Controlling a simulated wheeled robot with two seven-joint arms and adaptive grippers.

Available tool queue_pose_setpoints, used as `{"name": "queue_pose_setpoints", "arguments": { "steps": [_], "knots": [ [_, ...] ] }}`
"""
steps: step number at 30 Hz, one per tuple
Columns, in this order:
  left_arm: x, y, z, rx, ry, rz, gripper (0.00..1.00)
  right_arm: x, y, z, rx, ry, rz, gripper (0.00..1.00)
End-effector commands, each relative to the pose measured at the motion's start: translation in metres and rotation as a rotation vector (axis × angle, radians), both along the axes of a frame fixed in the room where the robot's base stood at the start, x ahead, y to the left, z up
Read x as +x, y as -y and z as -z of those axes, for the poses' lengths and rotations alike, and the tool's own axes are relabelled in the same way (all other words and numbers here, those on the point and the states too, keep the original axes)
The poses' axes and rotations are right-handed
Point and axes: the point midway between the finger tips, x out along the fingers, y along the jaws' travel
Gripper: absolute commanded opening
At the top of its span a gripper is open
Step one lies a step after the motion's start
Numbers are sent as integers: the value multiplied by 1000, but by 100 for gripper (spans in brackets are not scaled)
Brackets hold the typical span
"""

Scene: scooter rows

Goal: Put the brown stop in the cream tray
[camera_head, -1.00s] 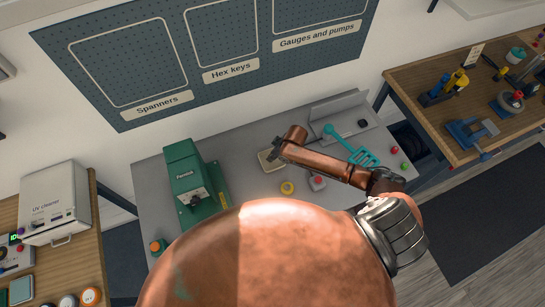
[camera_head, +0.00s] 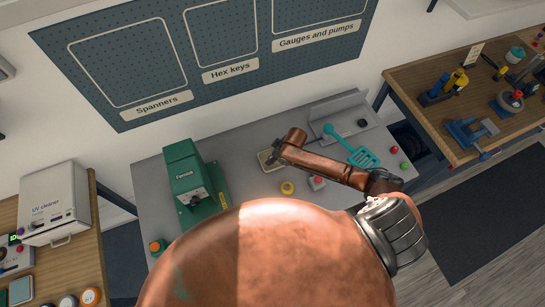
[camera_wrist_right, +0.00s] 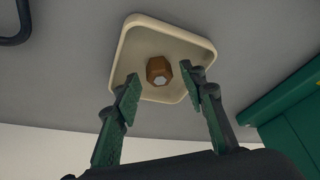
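The brown stop (camera_wrist_right: 158,70), a small hexagonal piece with a pale centre, is in the cream tray (camera_wrist_right: 193,48) in the right wrist view and appears to rest on its floor. The tray also shows in the head view (camera_head: 265,161) on the grey bench, partly hidden by my right gripper (camera_head: 275,153). In the wrist view, my right gripper (camera_wrist_right: 160,84) is open, its two green fingers apart and clear of the stop, over the near side of the tray. My left gripper is not in view.
A green machine (camera_head: 187,178) stands left of the tray. A grey angled holder (camera_head: 340,108) stands behind. Bare bench surrounds the tray.

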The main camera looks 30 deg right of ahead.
Motion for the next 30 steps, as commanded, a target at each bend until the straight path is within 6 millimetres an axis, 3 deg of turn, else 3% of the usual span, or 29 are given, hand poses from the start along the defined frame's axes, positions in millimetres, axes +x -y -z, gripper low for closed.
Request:
{"name": "queue_pose_setpoints", "arguments": {
  "steps": [5,21,30],
  "knots": [
    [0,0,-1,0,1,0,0,-2,2,-10,-1,1,0,38],
    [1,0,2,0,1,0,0,-34,24,-102,-1,1,-1,38],
    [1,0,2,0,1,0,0,-38,25,-114,1,-1,0,38]
  ]
}}
